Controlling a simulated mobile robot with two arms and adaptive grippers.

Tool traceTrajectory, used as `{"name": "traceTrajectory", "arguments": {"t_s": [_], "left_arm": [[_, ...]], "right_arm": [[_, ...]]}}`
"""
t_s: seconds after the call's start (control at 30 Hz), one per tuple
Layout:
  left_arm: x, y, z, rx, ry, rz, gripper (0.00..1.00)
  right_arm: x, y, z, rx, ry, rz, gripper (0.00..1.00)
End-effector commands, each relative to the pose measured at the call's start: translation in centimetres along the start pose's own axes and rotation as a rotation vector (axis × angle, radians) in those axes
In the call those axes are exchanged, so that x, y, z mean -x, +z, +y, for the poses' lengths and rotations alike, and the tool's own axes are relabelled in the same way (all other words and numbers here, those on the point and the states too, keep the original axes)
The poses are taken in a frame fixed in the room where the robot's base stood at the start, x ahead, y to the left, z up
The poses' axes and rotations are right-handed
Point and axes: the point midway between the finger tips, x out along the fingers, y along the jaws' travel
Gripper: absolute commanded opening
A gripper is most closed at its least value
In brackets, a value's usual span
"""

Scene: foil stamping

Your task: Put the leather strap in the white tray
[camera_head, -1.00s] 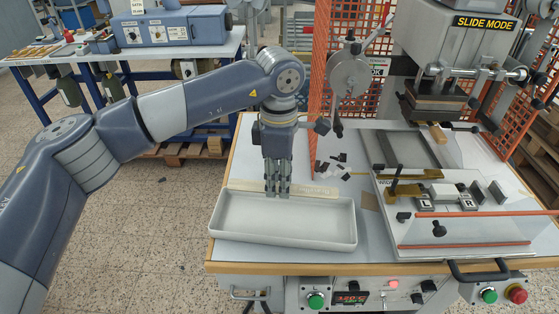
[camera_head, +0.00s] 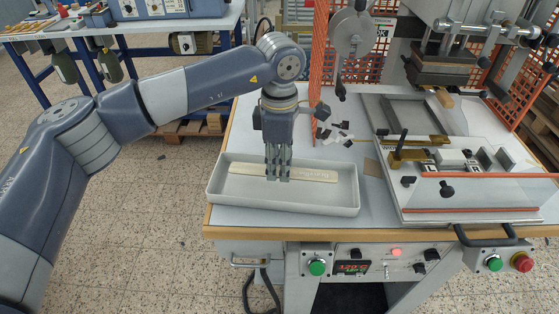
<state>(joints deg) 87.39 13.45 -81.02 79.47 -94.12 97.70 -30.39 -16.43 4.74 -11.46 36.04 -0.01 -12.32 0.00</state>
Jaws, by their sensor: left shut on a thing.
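The leather strap (camera_head: 312,174) is a pale, flat strip with faint lettering, lying lengthwise left to right within the outline of the white tray (camera_head: 290,208). My left gripper (camera_head: 278,178) points straight down over the tray and is shut on the strap near its middle, covering a short part of it. I cannot tell whether the strap touches the tray floor. The tray stands at the front left of the machine table. My right gripper is not in view.
The stamping press (camera_head: 445,68) and its sliding bed (camera_head: 470,195) stand right of the tray. An orange mesh guard (camera_head: 319,60) rises at the back. Buttons and a handle line the front.

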Motion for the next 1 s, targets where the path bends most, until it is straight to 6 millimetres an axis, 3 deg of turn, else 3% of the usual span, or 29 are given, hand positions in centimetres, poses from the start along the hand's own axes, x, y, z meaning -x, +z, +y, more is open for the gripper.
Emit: {"name": "traceTrajectory", "arguments": {"t_s": [0.23, 0.27, 0.33, 0.37, 0.77, 1.0], "left_arm": [[0.0, 0.0, 0.0, 0.000, 0.000, 0.000, 0.15], [0.0, 0.0, 0.0, 0.000, 0.000, 0.000, 0.32], [0.0, 0.0, 0.0, 0.000, 0.000, 0.000, 0.48], [0.0, 0.0, 0.0, 0.000, 0.000, 0.000, 0.51], [0.5, 0.0, 0.1, 0.000, 0.001, 0.000, 0.51], [4.8, 0.0, 0.1, 0.001, 0.005, -0.001, 0.51]], "right_arm": [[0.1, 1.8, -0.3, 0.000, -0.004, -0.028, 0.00], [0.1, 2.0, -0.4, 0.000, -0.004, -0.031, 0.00], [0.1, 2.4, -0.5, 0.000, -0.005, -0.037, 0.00], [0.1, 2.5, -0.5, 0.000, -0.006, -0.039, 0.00], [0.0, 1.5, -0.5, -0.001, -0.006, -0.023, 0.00], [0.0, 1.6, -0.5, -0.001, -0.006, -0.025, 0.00]]}}
